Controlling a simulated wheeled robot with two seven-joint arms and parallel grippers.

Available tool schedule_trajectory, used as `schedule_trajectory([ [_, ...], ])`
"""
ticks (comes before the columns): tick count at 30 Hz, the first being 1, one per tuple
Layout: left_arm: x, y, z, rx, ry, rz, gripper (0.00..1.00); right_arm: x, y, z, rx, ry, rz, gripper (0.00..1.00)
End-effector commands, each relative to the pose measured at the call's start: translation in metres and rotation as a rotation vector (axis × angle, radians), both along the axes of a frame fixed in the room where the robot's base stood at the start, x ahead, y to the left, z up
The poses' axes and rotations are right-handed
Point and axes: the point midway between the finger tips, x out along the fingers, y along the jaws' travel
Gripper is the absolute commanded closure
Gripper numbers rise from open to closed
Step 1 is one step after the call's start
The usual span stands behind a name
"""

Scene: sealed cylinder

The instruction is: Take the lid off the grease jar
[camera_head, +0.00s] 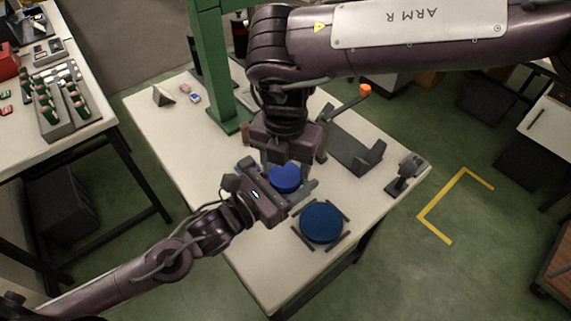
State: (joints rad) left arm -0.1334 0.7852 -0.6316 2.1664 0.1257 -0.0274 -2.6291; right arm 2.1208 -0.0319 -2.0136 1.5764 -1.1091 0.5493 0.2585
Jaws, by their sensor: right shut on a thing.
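The grease jar's blue round lid (284,179) shows near the middle of the table. My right gripper (286,172) points down over it from above, its fingers at the two sides of the lid, shut on it. The jar body below is hidden by the lid and the grippers. My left gripper (277,183) comes in from the lower left at a lower level, with its fingers to either side of the jar. Whether these fingers touch the jar is hidden.
A darker blue disc (321,222) lies between several dark bars at the table's near right. A grey bracket (352,145) and a small dark stand (404,174) are farther right. A green post (211,70) rises behind. The table's left part (190,140) is mostly clear.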

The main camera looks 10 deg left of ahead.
Motion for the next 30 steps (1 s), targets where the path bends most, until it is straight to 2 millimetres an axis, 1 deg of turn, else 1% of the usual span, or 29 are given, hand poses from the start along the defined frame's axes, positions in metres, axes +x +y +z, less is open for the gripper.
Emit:
schedule_trajectory([
  [1,0.000,0.000,0.001,-0.001,-0.002,0.001,1.00,0.000,0.000,0.000,0.000,0.000,0.039,0.71],
  [4,0.000,0.000,0.001,-0.001,-0.002,0.001,1.00,0.000,0.000,0.000,-0.001,0.001,0.084,0.71],
  [11,0.000,0.000,0.001,-0.001,-0.002,0.001,1.00,0.000,-0.001,0.000,-0.001,0.000,0.085,0.71],
  [12,0.000,0.000,0.001,-0.001,-0.002,0.001,1.00,0.000,-0.001,0.000,-0.001,0.000,0.085,0.43],
  [17,0.000,0.000,0.001,-0.001,-0.002,0.001,1.00,0.000,0.000,0.000,-0.001,0.000,0.084,0.22],
  [26,0.000,0.000,0.001,-0.001,-0.002,0.000,1.00,0.000,0.000,0.002,0.000,-0.001,0.084,0.22],
  [30,0.000,0.000,0.001,-0.001,-0.002,0.000,1.00,0.001,0.000,0.012,0.000,-0.003,0.082,0.22],
])
